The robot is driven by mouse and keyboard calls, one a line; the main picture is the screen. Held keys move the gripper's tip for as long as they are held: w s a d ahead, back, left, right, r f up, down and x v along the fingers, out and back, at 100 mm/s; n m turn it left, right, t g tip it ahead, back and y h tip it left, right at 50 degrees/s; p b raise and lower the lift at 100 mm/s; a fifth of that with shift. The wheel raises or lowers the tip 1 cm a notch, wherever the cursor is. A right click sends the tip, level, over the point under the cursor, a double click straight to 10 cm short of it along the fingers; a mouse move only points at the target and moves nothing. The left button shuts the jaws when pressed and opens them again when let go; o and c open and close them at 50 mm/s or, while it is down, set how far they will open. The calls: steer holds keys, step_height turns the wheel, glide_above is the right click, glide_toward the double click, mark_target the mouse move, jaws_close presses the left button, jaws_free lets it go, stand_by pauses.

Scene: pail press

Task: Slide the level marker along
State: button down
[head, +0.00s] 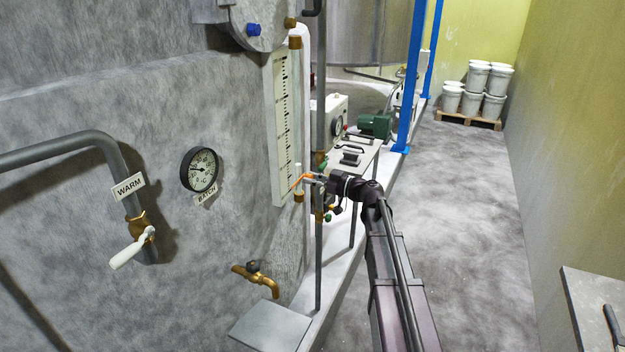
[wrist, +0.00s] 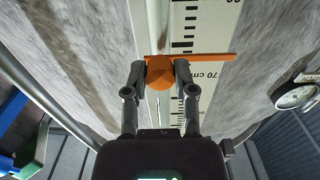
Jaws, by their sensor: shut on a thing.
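The level marker is orange, with a round knob and a flat pointer bar. In the wrist view the marker (wrist: 212,59) lies across the white scale (wrist: 207,32), just by the 70 cm print. My gripper (wrist: 160,76) has one finger on each side of the knob and is shut on it. In the head view the marker (head: 300,181) is a small orange bar near the lower end of the tall scale board (head: 281,130). My gripper (head: 318,180) meets it from the right. The fingertips are too small there to make out.
A round dial gauge (head: 199,170) and a WARM pipe valve (head: 138,235) are on the grey tank wall to the left. A brass tap (head: 258,279) sticks out below. A bench with a green motor (head: 375,126) stands behind my arm.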

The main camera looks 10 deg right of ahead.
mark_target(301, 161)
steer(key=shift+r+p, duration=2.5)
steer(key=shift+r, duration=0.2)
steer(key=shift+c, duration=1.8)
jaws_free()
steer(key=shift+s, duration=0.1)
steer(key=v, duration=1.2)
